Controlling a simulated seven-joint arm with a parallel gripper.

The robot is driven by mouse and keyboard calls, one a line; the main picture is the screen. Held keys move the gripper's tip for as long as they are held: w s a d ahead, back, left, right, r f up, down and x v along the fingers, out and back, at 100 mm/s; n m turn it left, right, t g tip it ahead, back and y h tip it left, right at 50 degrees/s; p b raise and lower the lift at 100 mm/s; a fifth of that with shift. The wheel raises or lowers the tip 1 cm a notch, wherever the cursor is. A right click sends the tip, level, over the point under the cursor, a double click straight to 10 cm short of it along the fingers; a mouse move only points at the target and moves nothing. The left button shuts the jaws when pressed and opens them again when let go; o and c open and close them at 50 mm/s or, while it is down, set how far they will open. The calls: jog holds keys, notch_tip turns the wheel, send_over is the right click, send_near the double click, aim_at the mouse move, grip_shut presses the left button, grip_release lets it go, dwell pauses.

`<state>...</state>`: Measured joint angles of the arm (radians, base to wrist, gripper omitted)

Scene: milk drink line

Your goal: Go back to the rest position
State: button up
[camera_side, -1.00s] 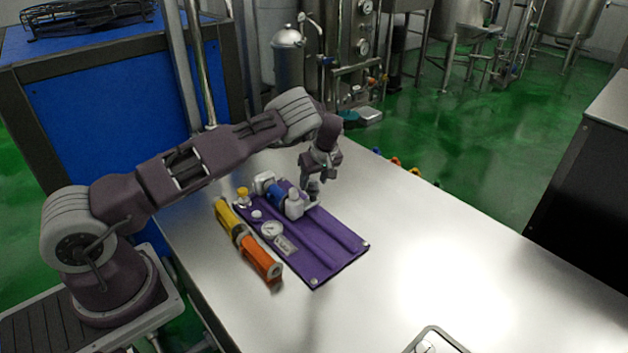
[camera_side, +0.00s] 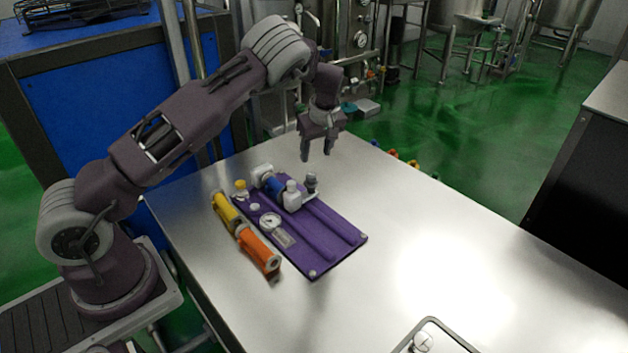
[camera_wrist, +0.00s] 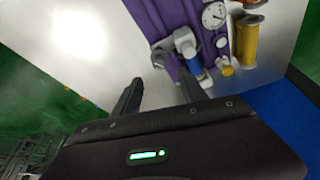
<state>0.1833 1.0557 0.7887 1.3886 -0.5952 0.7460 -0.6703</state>
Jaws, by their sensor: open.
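My gripper (camera_side: 318,157) is open and empty, fingers pointing down, in the air above the far end of the table. It is clear of the purple panel (camera_side: 328,232) below it. In the wrist view my gripper's fingers (camera_wrist: 160,97) are spread apart with nothing between them. The panel carries a blue and white fitting (camera_side: 275,187), a white capped part (camera_side: 292,195), a small dark grey knob (camera_side: 311,182) and a round gauge (camera_side: 270,222). The fitting also shows in the wrist view (camera_wrist: 187,48).
A yellow cylinder (camera_side: 226,211) and an orange cylinder (camera_side: 258,252) lie left of the panel on the steel table (camera_side: 440,245). A tray (camera_side: 400,350) is cut off at the front edge. Small coloured parts (camera_side: 393,153) line the far edge. The table's right side is clear.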

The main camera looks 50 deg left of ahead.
jog(key=s+d+r+m+t+h, duration=0.1)
jog(key=s+d+r+m+h, duration=0.1)
jog(key=s+d+r, duration=0.4)
jog(key=s+d+r+m+h, duration=0.1)
jog(key=s+d+r+m, duration=0.1)
jog(key=s+r, duration=0.45)
jog(key=s+d+r+m+t+h, duration=0.1)
jog(key=s+d+r+m+h, duration=0.15)
jog(key=d+r, duration=0.45)
jog(key=s+d+r+m+t+y, duration=0.1)
jog(key=s+m, duration=0.3)
jog(key=s, duration=0.7)
jog(key=s+d+r+m+t+y, duration=0.1)
jog(key=s+m, duration=0.3)
jog(key=s, duration=0.8)
jog(key=shift+d+r, duration=0.65)
jog(key=shift+r, duration=0.15)
